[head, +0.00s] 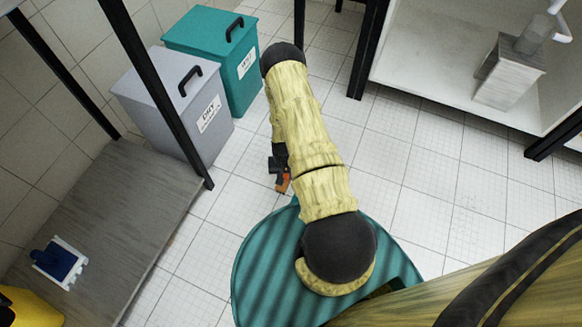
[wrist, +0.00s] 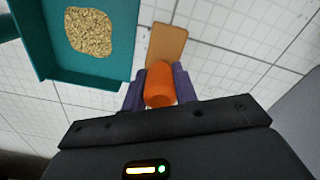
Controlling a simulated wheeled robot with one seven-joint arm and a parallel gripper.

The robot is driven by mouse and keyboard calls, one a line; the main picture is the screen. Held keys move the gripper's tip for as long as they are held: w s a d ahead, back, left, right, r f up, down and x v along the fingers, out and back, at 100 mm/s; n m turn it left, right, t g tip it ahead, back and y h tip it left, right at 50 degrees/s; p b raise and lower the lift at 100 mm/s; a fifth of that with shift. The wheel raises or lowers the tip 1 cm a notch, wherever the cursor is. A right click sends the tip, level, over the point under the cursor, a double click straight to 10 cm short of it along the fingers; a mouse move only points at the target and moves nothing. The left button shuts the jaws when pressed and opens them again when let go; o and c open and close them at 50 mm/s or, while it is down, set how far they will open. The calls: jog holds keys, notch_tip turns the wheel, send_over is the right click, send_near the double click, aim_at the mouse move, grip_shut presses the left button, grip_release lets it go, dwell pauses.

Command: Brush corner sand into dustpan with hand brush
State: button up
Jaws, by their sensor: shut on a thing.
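My gripper (wrist: 160,90) is shut on the orange handle of the hand brush (wrist: 160,82), and the brush's flat tan head (wrist: 168,42) points away from it over the tiled floor. The bristles are hidden beneath the head. The teal dustpan (wrist: 115,78) is at upper left in the wrist view, left of the brush and apart from it. A patch of tan, grainy sand (wrist: 90,32) lies in the dustpan. In the head view my gripper (head: 281,180) shows beside my forearm, with a bit of the orange handle. My arm covers part of the floor there.
A grey lidded bin (head: 172,108) and a teal lidded bin (head: 220,45) stand by the wall. A low grey table (head: 125,195) at left carries a small blue-and-white object (head: 60,262). A white open cabinet (head: 425,55) stands at upper right. The tiled floor (head: 430,165) is open at right.

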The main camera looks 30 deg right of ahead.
jog(key=shift+s+a, duration=0.1)
jog(key=shift+a, duration=0.2)
jog(key=shift+f, duration=0.1)
jog(key=shift+d+f+b, duration=0.1)
jog(key=shift+f+b, duration=0.65)
jog(key=shift+f, duration=0.35)
jog(key=shift+s, duration=0.1)
jog(key=shift+s+d+p, duration=0.25)
jog(key=shift+d+p, duration=0.05)
jog(key=shift+s+r, duration=0.1)
jog(key=shift+s+d, duration=0.2)
jog(key=shift+s, duration=0.05)
